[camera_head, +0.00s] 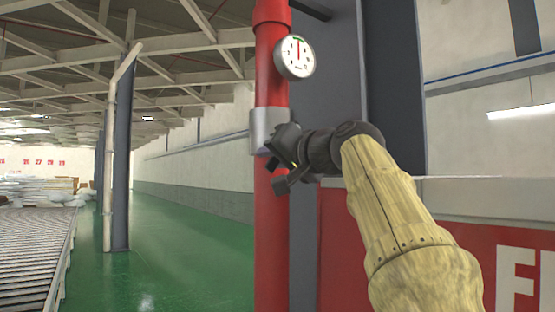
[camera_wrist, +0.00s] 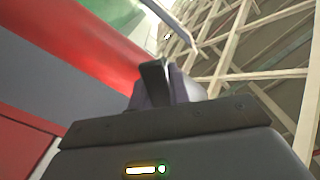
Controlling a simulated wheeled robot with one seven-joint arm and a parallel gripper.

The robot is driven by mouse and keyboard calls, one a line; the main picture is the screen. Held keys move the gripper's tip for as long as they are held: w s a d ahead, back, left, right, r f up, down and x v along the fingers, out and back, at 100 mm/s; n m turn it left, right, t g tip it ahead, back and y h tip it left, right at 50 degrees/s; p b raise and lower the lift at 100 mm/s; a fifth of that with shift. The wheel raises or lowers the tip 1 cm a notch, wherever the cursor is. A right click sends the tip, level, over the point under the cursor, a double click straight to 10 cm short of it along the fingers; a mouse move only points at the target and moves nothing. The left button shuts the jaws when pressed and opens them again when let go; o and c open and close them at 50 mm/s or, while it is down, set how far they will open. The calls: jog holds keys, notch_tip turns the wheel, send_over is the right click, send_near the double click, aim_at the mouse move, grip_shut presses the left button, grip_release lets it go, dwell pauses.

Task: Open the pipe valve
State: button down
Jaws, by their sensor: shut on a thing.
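The red pipe (camera_head: 272,220) stands upright in the head view, with the grey metal valve body (camera_head: 264,128) around it below a round white gauge (camera_head: 294,57). My gripper (camera_head: 284,160) is at the right side of the valve body, shut on the valve handle, which is mostly hidden by the dark fingers. How far the handle is turned cannot be told. In the wrist view the dark gripper (camera_wrist: 156,85) is in front of the red pipe (camera_wrist: 80,48), and the handle cannot be made out clearly between the fingers.
A dark column (camera_head: 340,90) stands behind the pipe. A red cabinet (camera_head: 430,240) with white letters is at the lower right, behind my arm. A roller conveyor (camera_head: 35,250) runs along the left.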

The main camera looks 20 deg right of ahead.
jog(key=c, duration=1.3)
grip_release()
